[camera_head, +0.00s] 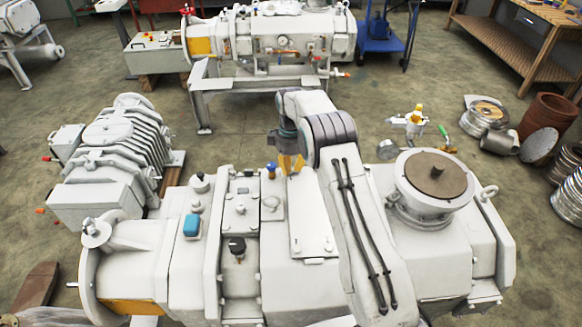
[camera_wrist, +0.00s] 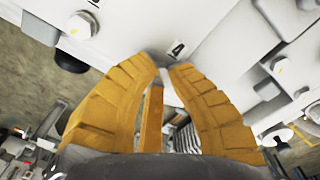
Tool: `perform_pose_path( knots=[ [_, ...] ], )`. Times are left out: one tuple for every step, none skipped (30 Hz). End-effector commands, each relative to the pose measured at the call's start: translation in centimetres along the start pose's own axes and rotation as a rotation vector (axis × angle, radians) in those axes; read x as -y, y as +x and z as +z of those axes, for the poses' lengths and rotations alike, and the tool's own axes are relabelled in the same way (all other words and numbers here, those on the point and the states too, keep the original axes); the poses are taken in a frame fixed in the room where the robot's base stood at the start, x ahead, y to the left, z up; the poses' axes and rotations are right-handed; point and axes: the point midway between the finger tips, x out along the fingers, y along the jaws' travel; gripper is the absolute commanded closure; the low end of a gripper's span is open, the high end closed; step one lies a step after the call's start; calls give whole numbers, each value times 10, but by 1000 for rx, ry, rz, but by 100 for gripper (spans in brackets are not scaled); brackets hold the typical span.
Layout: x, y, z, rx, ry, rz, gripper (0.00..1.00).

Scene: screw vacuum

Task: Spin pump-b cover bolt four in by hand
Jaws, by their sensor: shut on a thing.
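My gripper (camera_head: 291,163) has yellow fingers and reaches down at the far edge of the near white pump (camera_head: 190,255). In the wrist view the fingertips (camera_wrist: 164,60) close together on a small grey bolt, mostly hidden between them, beside a label with a 4 (camera_wrist: 177,48). The bolt's seating depth cannot be seen. A white cover plate (camera_head: 313,240) lies on top of the pump, partly behind my arm. Other hex bolt heads show in the wrist view, one at upper left (camera_wrist: 80,25) and one at right (camera_wrist: 281,65).
A round flanged port (camera_head: 435,178) rises right of my arm. A blue cap (camera_head: 271,170) and a black knob (camera_head: 237,246) stand left of it. Another pump (camera_head: 285,40) stands at the back and a ribbed one (camera_head: 115,150) at left. Open floor lies between.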

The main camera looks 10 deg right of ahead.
Motion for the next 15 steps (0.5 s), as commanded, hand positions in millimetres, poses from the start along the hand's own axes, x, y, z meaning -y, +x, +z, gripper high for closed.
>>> perform_pose_path(
  knots=[
    [1,3,2,6,16,-5,100],
    [1,3,2,6,30,-5,100],
    [1,4,2,6,58,-4,100],
    [1,4,2,6,84,-4,100],
    [1,4,2,6,112,-4,100],
    [1,4,2,6,154,-4,100],
    [1,4,2,6,184,-4,100],
    [1,4,2,6,214,-4,100],
    [1,4,2,7,252,-4,100],
    [1,4,2,7,278,-5,100],
    [1,4,2,8,302,-5,100],
    [2,4,2,8,331,-5,100],
    [2,4,2,9,349,-5,100],
    [2,4,2,9,366,-5,100],
    [2,4,2,9,382,-5,100]
  ],
)
